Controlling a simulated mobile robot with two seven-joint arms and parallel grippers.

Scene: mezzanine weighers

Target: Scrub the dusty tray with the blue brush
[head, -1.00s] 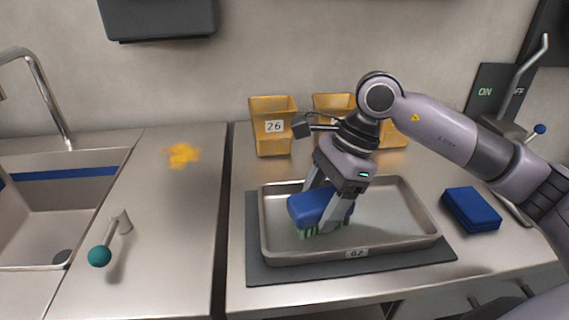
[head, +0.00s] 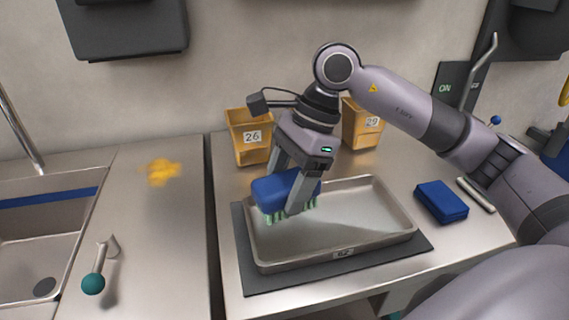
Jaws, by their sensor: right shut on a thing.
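The dusty tray (head: 390,243) is a shallow grey metal tray on a dark mat, with a number label on its front wall. A pale film shows on part of its floor, mostly in the middle and right. The blue brush (head: 270,192) has a blue body and green bristles pointing down. My right gripper (head: 294,200) is shut on the brush, one finger on each side, over the left part of the tray. The bristles are at or close to the tray floor; contact is hard to tell. My left gripper is out of view.
Yellow bins marked 26 (head: 238,151) and 29 (head: 356,139) stand behind the tray. A folded blue cloth (head: 441,201) lies to its right. A dark mat (head: 420,251) is under the tray. A yellow patch (head: 161,171) marks the left counter, beside the sink (head: 38,240).

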